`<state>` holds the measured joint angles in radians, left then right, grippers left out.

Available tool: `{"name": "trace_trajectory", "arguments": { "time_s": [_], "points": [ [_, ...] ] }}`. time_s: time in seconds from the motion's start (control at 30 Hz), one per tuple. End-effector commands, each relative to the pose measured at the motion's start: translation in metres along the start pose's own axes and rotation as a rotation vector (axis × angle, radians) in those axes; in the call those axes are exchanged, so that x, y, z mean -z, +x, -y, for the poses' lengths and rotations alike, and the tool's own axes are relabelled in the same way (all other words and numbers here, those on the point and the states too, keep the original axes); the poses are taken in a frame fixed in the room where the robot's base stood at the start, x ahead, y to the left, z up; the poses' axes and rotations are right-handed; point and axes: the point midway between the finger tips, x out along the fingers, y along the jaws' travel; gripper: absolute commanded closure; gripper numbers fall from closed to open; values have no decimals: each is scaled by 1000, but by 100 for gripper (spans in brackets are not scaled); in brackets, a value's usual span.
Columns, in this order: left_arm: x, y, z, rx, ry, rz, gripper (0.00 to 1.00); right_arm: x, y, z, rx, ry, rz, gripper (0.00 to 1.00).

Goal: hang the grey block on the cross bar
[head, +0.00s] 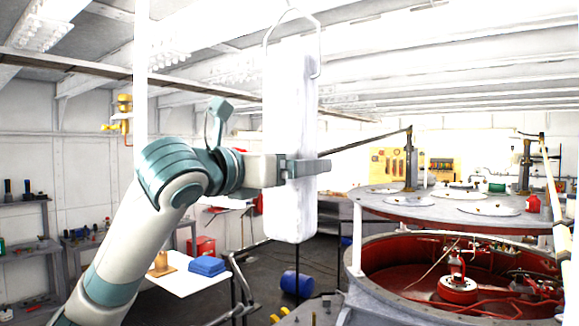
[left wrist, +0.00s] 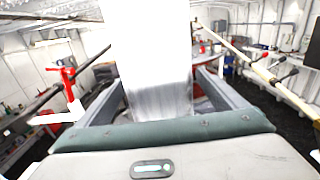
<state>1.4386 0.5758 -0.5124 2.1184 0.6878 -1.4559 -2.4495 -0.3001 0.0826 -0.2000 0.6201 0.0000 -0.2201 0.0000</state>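The grey block (head: 290,110), pale and nearly white in this light, is long and hangs upright at the centre of the head view. A thin wire loop (head: 291,12) rises from its top. My left gripper (head: 305,168) is shut on the block, with one finger across its near face below mid-height. The left wrist view shows the block (left wrist: 158,70) between both fingers. A long dark bar (head: 70,63) runs high across the head view, passing behind the block; I cannot tell whether it is the cross bar. My right gripper is not in view.
A large round red machine (head: 385,270) with a raised lid stands at the right. A white table (head: 180,282) with a blue object (head: 207,265) is lower left. A blue drum (head: 297,284) lies on the floor. A pale vertical post (head: 141,70) stands left of the block.

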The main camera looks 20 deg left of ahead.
Motion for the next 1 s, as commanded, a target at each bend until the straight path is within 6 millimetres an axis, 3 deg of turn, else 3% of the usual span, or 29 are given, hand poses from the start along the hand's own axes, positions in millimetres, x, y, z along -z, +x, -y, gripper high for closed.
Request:
{"name": "trace_trajectory", "arguments": {
  "time_s": [0.33,0.53,0.77,1.0],
  "points": [
    [3,-1,0,0,1,-6,10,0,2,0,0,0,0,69],
    [4,-14,0,-1,2,-3,10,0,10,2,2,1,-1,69],
    [4,-49,-1,-2,3,2,10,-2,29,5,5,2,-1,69],
    [4,-99,0,-3,3,2,10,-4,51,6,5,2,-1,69]
  ]
}}
